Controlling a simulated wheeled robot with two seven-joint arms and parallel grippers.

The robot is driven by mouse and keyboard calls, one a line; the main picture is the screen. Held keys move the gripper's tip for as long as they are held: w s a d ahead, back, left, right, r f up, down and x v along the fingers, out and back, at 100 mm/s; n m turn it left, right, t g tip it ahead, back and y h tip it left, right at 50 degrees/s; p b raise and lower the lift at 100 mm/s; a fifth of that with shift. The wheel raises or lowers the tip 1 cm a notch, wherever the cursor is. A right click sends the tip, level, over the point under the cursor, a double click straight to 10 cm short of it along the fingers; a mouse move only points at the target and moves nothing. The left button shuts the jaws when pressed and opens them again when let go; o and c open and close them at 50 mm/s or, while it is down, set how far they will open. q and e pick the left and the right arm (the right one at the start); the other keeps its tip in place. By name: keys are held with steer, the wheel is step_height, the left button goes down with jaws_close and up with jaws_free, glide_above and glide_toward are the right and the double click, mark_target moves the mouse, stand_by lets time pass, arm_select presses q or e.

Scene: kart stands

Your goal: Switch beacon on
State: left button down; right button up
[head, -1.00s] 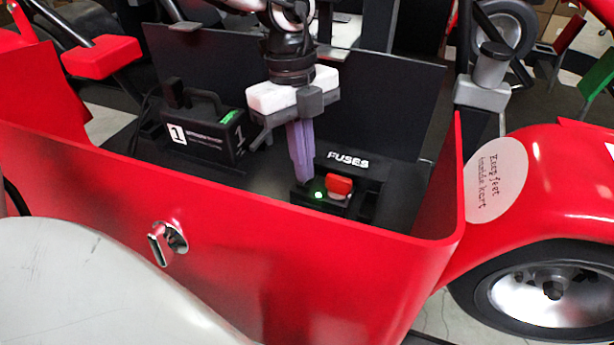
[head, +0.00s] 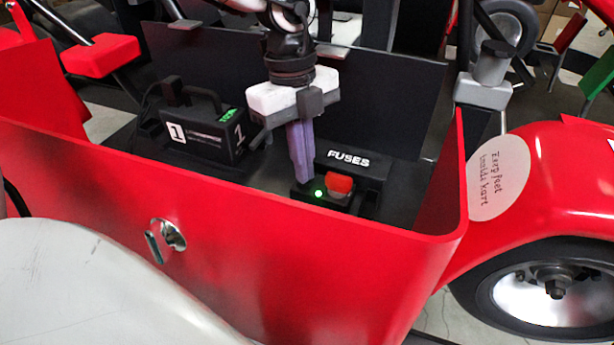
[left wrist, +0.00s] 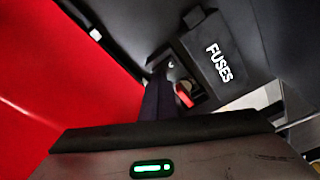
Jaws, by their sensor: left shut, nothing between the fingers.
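A red switch knob (head: 340,184) sits on a small black switch box in the kart's open compartment, just in front of the fuse box (head: 358,162). A lit green light (head: 318,193) is left of the knob. My left gripper (head: 305,180) points down with its purple fingers shut and empty. Its tips are just left of the knob, near the green light; I cannot tell whether they touch the box. In the left wrist view the fingers (left wrist: 158,88) are beside the red knob (left wrist: 184,95) and partly hide the box. No beacon lamp can be made out. My right gripper is not in view.
A black numbered case (head: 205,130) with a handle and a green display stands left in the compartment. The red front wall (head: 250,225) and dark back panel (head: 390,105) enclose it. A red fender (head: 560,165) is at the right.

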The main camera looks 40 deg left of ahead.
arm_select(q)
steer(key=shift+f+b, duration=0.4)
steer(key=shift+b, duration=0.05)
step_height(320, 180, up, 7)
steer(key=p, duration=0.3)
stand_by(0.8)
